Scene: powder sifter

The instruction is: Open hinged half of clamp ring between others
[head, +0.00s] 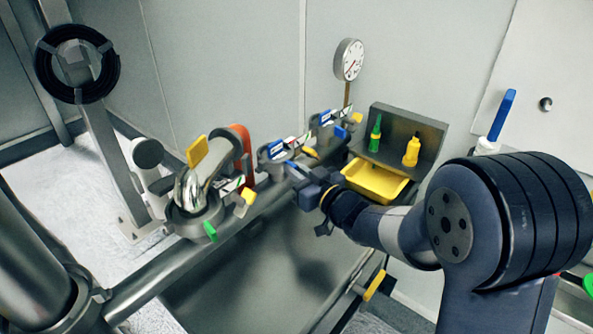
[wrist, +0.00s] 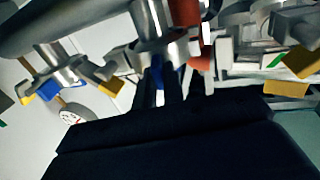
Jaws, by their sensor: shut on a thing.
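Several metal clamp rings sit along the pipe in the head view. The middle clamp ring (head: 272,162) has a blue and white marked part and stands between a left clamp ring (head: 192,214) and a right clamp ring (head: 327,127). My gripper (head: 303,182) is at the front right of the middle one, shut on part of it, apparently its hinged half. My arm and gripper hide some of that ring. In the wrist view my dark fingers (wrist: 174,80) reach up to the grey metal ring (wrist: 158,48); the exact grip is hidden.
A yellow tray (head: 376,182) with a grey back panel (head: 425,130) and two bottles stands right of the gripper. A pressure gauge (head: 348,60) rises behind. A red-orange curved part (head: 242,150) is left of the middle ring. The pipe (head: 150,283) runs below.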

